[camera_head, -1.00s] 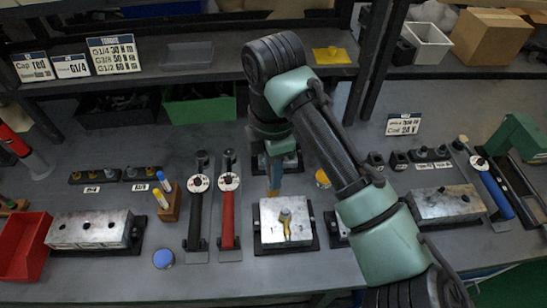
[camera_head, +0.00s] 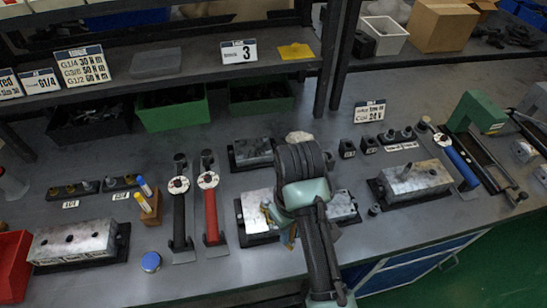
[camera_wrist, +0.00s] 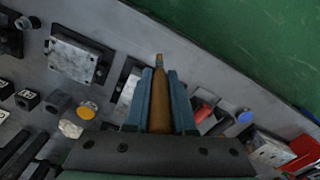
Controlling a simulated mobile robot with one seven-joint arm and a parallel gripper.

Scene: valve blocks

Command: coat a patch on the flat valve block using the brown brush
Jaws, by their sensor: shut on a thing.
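In the wrist view my gripper (camera_wrist: 160,100) is shut on the brown brush (camera_wrist: 160,110), whose narrow tip points away from me towards the bench's front edge. I cannot tell whether the tip touches anything. In the head view my arm hides most of the gripper. Another low block (camera_head: 343,206) lies just right, seen clearly in the wrist view (camera_wrist: 73,60). I cannot tell which is the flat one.
Two torque wrenches, one black (camera_head: 179,218) and one red (camera_head: 211,218), lie left of the middle block. Longer blocks stand at far left (camera_head: 75,242) and right (camera_head: 415,180).

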